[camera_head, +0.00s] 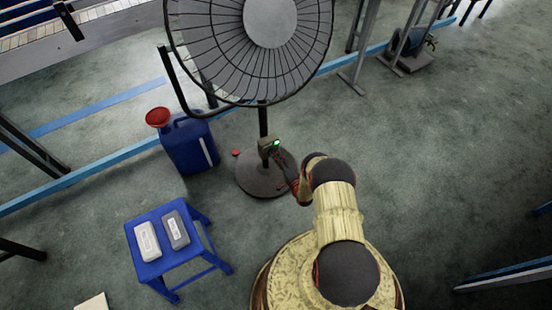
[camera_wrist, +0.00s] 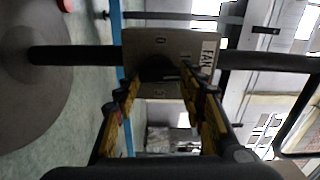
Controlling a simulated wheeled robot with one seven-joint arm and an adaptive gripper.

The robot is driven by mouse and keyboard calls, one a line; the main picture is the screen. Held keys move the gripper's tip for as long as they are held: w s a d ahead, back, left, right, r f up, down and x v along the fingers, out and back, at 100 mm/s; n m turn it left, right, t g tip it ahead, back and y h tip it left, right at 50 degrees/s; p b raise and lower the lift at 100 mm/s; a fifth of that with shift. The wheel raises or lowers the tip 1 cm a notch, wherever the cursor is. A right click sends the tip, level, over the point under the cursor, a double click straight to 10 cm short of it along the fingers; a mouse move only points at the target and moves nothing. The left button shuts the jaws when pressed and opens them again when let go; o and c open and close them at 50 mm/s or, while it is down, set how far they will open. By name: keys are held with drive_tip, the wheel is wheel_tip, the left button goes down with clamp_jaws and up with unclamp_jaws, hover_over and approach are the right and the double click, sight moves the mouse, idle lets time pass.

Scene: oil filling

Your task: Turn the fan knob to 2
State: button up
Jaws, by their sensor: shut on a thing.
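My gripper (camera_wrist: 160,80) is shut on the knob, one yellow-and-black finger on either side. In the head view my gripper (camera_head: 281,158) reaches the box from the right.
A blue jug (camera_head: 187,148) with a red funnel (camera_head: 158,117) stands left of the fan. A blue stool (camera_head: 150,268) holds a white and a grey container. A small red cap (camera_head: 236,153) lies by the fan base.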

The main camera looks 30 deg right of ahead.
drive_tip(key=m, duration=0.6)
drive_tip(key=shift+f+m, duration=0.15)
drive_tip(key=shift+m, duration=0.15)
idle(0.4)
drive_tip(key=o, duration=1.1)
drive_tip(key=shift+c, duration=0.2)
drive_tip(key=shift+o, duration=0.5)
drive_tip(key=s, duration=1.2)
drive_tip(key=shift+d, duration=0.2)
